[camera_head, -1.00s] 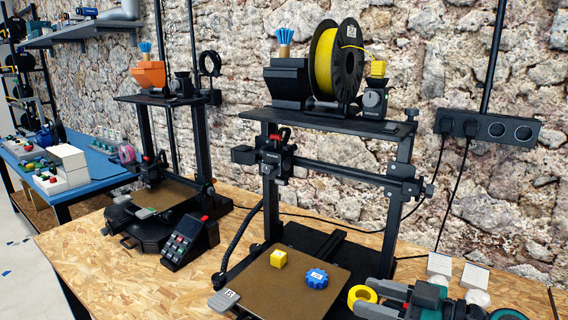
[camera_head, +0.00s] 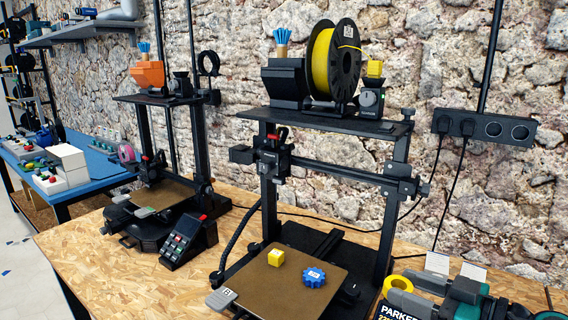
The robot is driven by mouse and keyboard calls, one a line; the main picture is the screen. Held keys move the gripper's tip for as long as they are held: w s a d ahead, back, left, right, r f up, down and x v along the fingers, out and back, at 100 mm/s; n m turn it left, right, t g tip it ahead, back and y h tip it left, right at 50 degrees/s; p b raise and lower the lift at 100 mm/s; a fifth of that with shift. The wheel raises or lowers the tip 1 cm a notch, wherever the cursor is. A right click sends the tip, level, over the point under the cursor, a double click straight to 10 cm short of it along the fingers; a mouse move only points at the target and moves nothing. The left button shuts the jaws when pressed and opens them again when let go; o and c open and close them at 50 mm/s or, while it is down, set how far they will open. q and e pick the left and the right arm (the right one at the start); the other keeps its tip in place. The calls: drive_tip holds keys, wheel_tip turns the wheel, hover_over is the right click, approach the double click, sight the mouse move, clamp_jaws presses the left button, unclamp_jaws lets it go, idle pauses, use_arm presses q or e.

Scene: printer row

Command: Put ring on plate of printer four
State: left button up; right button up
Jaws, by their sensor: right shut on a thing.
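A yellow ring (camera_head: 396,282) is at the tips of my right gripper (camera_head: 409,291), at the lower right, beside the near printer's right side. The gripper is shut on the ring. The far printer's plate (camera_head: 165,191) looks bare. I cannot read a printer number. My left gripper is not in view.
The near printer's frame post (camera_head: 385,235) and crossbar (camera_head: 335,172) stand close to the gripper. A black card with white lettering (camera_head: 398,312) is below the ring. White pieces (camera_head: 438,263) stand behind the gripper. A power strip (camera_head: 487,127) is on the wall.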

drive_tip(key=shift+s+d+f+m+t+h, duration=1.45)
drive_tip(key=shift+s+d+m+t+h, duration=1)
drive_tip(key=shift+m+h, duration=1.55)
drive_tip(key=a+m+h, duration=0.1)
drive_tip(key=a+h, duration=0.2)
drive_tip(key=a, duration=0.4)
drive_tip(key=shift+h, duration=0.3)
drive_tip(key=shift+s+d, duration=0.1)
